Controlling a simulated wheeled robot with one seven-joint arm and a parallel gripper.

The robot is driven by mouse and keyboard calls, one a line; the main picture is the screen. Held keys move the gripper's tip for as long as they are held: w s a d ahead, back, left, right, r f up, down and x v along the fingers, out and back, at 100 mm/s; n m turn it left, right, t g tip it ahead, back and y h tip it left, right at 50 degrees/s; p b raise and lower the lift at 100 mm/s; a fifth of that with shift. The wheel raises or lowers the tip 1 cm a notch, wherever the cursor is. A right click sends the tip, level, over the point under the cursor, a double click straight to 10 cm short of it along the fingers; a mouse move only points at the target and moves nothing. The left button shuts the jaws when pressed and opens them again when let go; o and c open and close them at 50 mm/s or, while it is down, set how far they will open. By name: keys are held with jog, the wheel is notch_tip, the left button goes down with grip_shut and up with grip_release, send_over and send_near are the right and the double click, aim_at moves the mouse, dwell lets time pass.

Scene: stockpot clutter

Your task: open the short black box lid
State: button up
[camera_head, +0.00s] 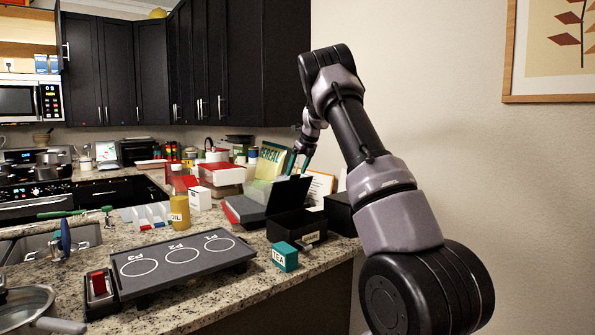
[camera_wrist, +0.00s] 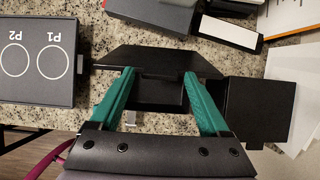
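A black box (camera_head: 290,230) with a pale label stands on the counter in the head view. Its black lid (camera_head: 288,196) is raised and leans steeply up from the box. My gripper (camera_head: 299,166) is just above the lid's top edge, teal fingers pointing down. In the wrist view my gripper (camera_wrist: 159,74) has its fingers wide apart with nothing held between them. The black lid (camera_wrist: 150,58) shows at the fingertips, and the dark box lies between and below them. I cannot tell whether a finger touches the lid.
Another black box (camera_head: 341,214) stands close on the right, by the wall. A teal tea box (camera_head: 285,257) is in front. A dark board with marked circles (camera_head: 184,258) lies to the left. A grey-and-red book-like item (camera_head: 244,210) and a cereal box (camera_head: 271,160) are behind.

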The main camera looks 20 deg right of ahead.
dwell(0.3)
jog(key=v, duration=1)
jog(key=shift+s+r, duration=0.2)
jog(key=shift+r, duration=0.1)
